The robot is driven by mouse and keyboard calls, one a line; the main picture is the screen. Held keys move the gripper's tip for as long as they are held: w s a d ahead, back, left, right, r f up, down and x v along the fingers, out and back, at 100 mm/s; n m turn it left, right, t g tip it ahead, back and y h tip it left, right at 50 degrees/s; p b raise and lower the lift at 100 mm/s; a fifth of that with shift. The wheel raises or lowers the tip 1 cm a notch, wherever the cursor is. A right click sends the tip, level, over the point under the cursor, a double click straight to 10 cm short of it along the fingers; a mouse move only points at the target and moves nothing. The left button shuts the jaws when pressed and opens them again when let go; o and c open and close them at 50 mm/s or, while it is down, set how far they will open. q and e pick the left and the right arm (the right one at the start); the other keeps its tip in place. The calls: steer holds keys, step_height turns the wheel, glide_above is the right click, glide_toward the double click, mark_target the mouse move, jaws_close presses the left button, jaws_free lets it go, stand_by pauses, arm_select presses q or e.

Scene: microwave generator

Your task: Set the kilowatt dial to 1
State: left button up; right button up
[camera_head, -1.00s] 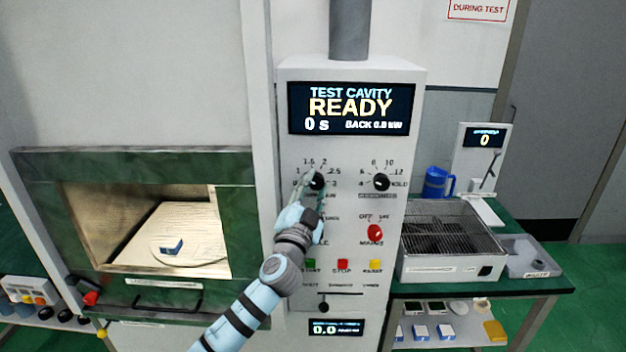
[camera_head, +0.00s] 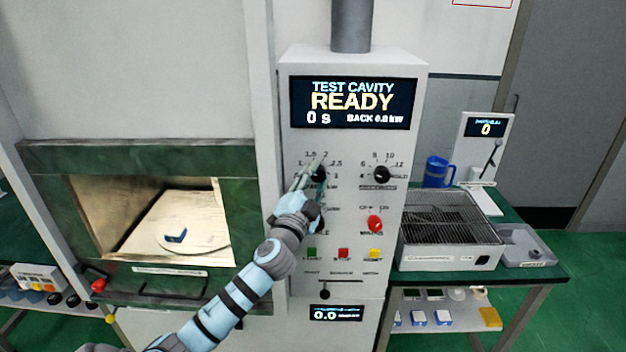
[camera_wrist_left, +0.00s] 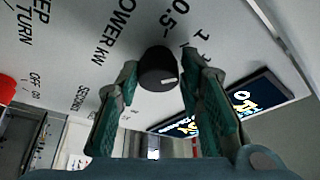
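The kilowatt dial (camera_head: 318,174) is a round black knob at the upper left of the white control panel, ringed by numbers up to 3. The left wrist view shows it (camera_wrist_left: 158,70) with a small white mark, near printed "POWER kW", "0.5" and "1". I cannot tell which number the mark faces; a finger hides part of the scale. My left gripper (camera_head: 311,178) is at the dial. In the left wrist view its green fingers (camera_wrist_left: 158,60) are apart, one on each side of the knob, with narrow gaps showing. My right gripper is out of view.
A second black dial (camera_head: 382,174) is to the right. A red mains knob (camera_head: 375,224) and green, red (camera_head: 343,254) and yellow buttons are below. The display (camera_head: 353,103) reads READY, 0 s. The open lit cavity (camera_head: 120,200) is at left, a wire basket (camera_head: 448,232) at right.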

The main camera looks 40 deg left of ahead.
arm_select(q)
steer(key=shift+o, duration=1.4)
steer(key=shift+d, duration=0.1)
steer(key=shift+d+r, duration=0.1)
steer(key=shift+s, duration=0.2)
steer(key=v, duration=1.2)
